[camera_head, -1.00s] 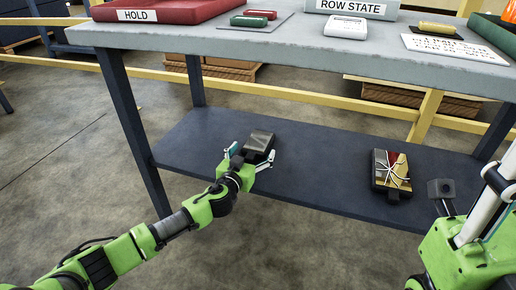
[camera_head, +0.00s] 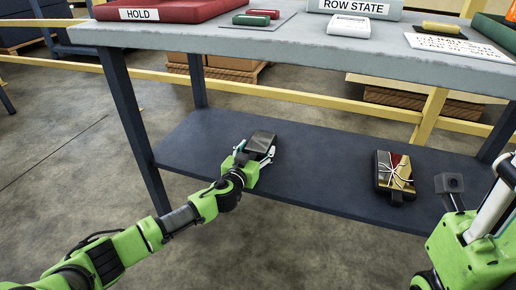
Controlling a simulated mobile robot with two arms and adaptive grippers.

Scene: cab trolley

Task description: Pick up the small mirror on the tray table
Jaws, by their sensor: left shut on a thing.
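The small mirror (camera_head: 262,139), a dark rectangular piece with a greyish face, lies at the left-centre of the dark lower shelf (camera_head: 310,160). My left gripper (camera_head: 254,156) is at its near end, with a finger on each side, shut on it. The fingers and wrist hide the near end. The mirror appears to be still at shelf level; I cannot tell whether it touches the shelf. My right gripper is not in view.
A dark piece with a patterned red and gold face and white strands (camera_head: 394,172) lies on the shelf's right. The grey top (camera_head: 290,45) above carries a red HOLD tray (camera_head: 190,10). Table legs flank the shelf; its middle is clear.

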